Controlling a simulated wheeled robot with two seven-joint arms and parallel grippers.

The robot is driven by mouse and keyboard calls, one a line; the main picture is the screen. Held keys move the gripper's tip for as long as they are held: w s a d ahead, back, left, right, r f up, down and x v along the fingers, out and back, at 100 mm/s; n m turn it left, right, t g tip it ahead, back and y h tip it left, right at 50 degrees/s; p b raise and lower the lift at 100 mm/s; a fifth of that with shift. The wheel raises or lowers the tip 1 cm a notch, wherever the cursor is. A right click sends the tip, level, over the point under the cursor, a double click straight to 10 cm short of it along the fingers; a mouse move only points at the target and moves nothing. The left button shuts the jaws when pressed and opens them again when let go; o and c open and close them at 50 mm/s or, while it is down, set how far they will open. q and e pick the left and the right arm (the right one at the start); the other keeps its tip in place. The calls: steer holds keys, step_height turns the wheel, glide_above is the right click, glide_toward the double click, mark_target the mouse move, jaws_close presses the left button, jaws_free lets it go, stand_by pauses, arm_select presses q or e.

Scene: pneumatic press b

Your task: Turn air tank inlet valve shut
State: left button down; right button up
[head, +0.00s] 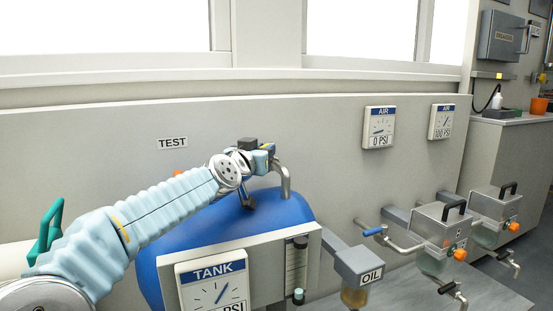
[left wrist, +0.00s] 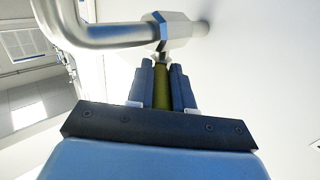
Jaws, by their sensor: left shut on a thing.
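The blue air tank (head: 285,207) stands against the grey wall, with a bent metal pipe (head: 286,178) rising from its top. The pipe and the hexagonal valve body (left wrist: 174,32) show in the left wrist view. My left gripper (left wrist: 162,75) is shut on the olive-yellow valve handle (left wrist: 162,95), which lies between its two dark fingers just below the valve body. In the head view, my left arm reaches across the tank to the gripper (head: 262,153), and the wrist hides much of the valve. My right gripper is not in view.
A TANK gauge (head: 215,285) is at the tank's front, and a TEST label (head: 172,143) is on the wall. Two AIR gauges (head: 379,128) hang on the wall.

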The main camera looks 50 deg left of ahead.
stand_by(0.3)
arm_select(q)
steer(key=c, duration=1)
jaws_free()
